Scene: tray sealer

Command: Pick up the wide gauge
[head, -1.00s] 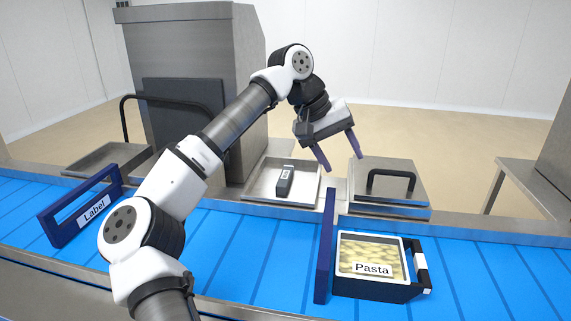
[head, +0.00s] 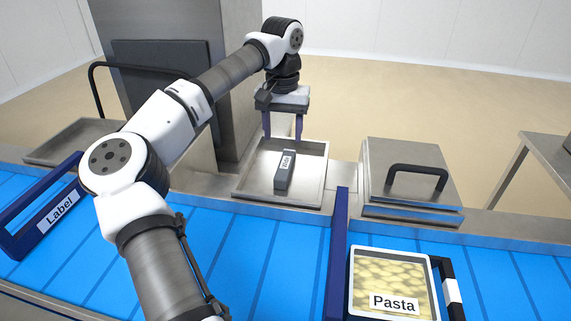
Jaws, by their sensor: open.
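The wide gauge (head: 284,180) is a small dark grey block with a white label. The label's sideways text is small but seems to read "Wide". It lies in a shallow metal tray (head: 256,195) beyond the conveyor. My gripper (head: 283,136) points straight down with two purple fingers apart and nothing between them. In the picture, its fingertips are just above the far end of the gauge, over the tray's back part. They look apart from the gauge; their exact height above the tray is hard to tell.
A metal box with a black handle (head: 418,170) stands right of the tray. A tall steel machine (head: 160,60) rises close on the left. In front, the blue conveyor (head: 262,255) carries a "Pasta" tray (head: 390,285), an upright blue plate (head: 338,250) and a blue "Label" frame (head: 20,222).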

